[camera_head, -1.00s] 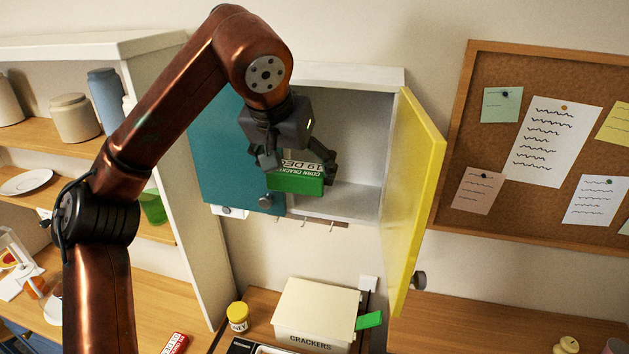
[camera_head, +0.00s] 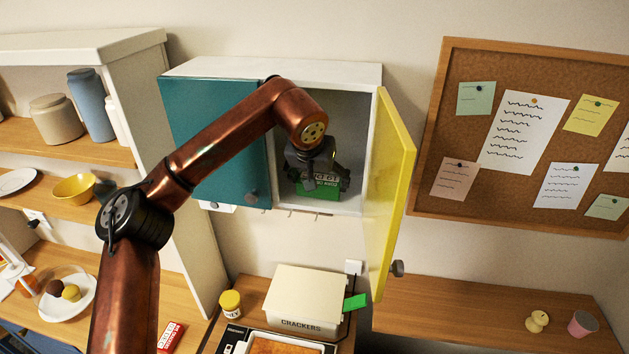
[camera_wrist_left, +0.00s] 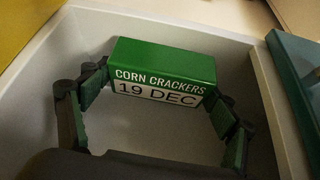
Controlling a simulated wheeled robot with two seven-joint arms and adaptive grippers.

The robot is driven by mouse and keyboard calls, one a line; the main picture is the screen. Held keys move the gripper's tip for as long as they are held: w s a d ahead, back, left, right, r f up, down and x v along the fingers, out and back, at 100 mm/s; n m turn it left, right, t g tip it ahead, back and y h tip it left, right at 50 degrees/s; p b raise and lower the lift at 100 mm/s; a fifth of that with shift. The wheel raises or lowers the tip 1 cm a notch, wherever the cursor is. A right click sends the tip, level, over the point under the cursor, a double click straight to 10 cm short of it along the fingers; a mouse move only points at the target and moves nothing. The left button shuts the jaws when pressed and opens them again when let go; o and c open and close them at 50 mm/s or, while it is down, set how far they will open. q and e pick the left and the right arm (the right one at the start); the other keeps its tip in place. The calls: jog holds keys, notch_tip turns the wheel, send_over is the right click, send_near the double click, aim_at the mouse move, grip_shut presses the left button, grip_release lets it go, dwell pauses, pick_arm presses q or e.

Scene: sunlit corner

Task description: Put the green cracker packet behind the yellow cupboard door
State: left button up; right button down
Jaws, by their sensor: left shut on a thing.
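The green cracker packet (camera_head: 318,190) is inside the right half of the wall cupboard (camera_head: 345,203), behind the open yellow door (camera_head: 392,190). My left gripper (camera_head: 318,178) reaches into that compartment and is shut on the packet. In the left wrist view the packet (camera_wrist_left: 163,75) shows "CORN CRACKERS" and "19 DEC", with the fingers (camera_wrist_left: 160,105) at its two ends. I cannot tell whether the packet touches the cupboard floor. The yellow door stands wide open to the right. My right gripper is not in view.
The teal door (camera_head: 215,135) is shut on the cupboard's left half. Below stands a white crackers box (camera_head: 305,297) with a green tab, beside a yellow-lidded jar (camera_head: 231,304). A corkboard (camera_head: 430,130) hangs right of the yellow door. Shelves stand left.

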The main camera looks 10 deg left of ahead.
pick_arm(q)
jog(key=shift+a+f, duration=0.15)
jog(key=shift+f, duration=0.25)
jog(key=shift+a+f, duration=0.15)
jog(key=shift+f, duration=0.05)
jog(key=shift+d+f, duration=0.15)
jog(key=shift+d, duration=0.05)
jog(key=o, duration=1.3)
jog(key=shift+a, duration=0.15)
jog(key=shift+c, duration=0.2)
